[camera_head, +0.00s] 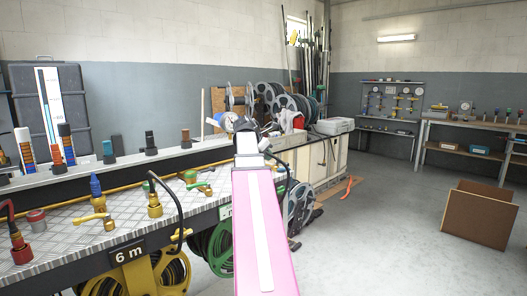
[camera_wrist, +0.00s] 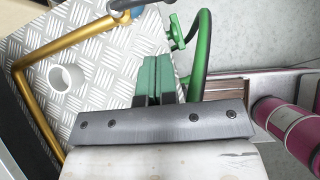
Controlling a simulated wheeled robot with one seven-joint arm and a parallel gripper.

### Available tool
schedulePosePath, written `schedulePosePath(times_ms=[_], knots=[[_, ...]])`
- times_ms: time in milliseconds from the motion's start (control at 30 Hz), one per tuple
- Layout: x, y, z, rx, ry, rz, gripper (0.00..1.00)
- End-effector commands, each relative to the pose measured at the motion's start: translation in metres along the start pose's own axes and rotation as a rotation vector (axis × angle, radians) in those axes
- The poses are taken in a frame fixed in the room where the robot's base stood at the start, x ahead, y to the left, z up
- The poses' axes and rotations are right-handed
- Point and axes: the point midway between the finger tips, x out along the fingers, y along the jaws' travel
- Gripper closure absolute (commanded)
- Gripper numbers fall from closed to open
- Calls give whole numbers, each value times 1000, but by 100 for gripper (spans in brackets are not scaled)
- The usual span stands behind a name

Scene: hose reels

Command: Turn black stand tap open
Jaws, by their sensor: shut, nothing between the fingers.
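My gripper (camera_wrist: 158,62) is shut and empty, its two green fingers together above the ribbed metal bench top (camera_wrist: 100,50) in the wrist view. In the head view my gripper (camera_head: 244,124) is at the far end of the bench, largely hidden by my own wrist. I cannot clearly pick out the black stand tap. A small dark part (camera_wrist: 137,12) shows beyond the fingertips at the top of the wrist view; I cannot tell whether it belongs to a tap. A green tap-like fitting (camera_wrist: 178,34) stands right of the fingertips, apart from them, beside a green hose (camera_wrist: 203,50).
Brass taps (camera_head: 100,215), a red fitting (camera_head: 20,250) and a green-handled tap (camera_head: 202,187) stand on the near bench. Hose reels (camera_head: 172,272) hang below. The floor at right is mostly clear around a brown box (camera_head: 480,215).

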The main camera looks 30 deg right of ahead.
Motion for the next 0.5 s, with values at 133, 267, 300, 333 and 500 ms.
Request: schedulePosePath(times_ms=[133, 267, 300, 333, 500], knots=[[28, 0, 0, 0, 2, -1, 100], [48, 1, 7, 1, 2, -1, 100], [52, 1, 11, 1, 2, 0, 100], [55, 1, 13, 1, 2, 0, 100], [66, 1, 23, 1, 1, 0, 100]])
